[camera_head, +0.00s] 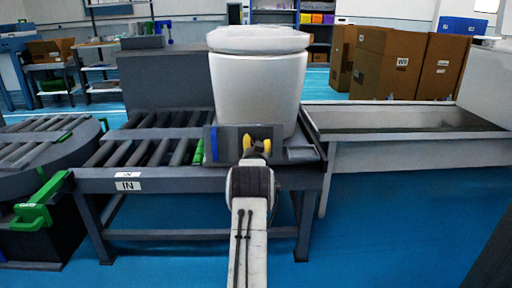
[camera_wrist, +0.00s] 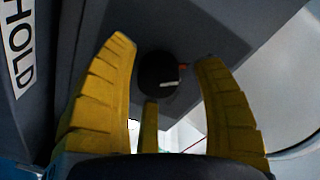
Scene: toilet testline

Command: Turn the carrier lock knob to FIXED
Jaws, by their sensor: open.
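The carrier lock knob (camera_wrist: 157,73) is a round black knob with a white pointer line, on a dark grey panel (camera_wrist: 205,25) in the wrist view. The pointer line lies nearly level, toward the picture's right, and a small red mark sits just above its end. My gripper (camera_wrist: 164,52) has yellow fingers spread to the left and right of the knob, with a gap on both sides. In the head view, my gripper (camera_head: 257,143) is in front of the panel (camera_head: 226,139) and hides the knob. No FIXED label is readable.
A large white toilet body (camera_head: 258,85) stands on the carrier above the panel. A roller conveyor (camera_head: 140,150) marked IN runs to the left, and a grey trough table (camera_head: 410,120) stands to the right. A HOLD label (camera_wrist: 19,45) shows in the wrist view.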

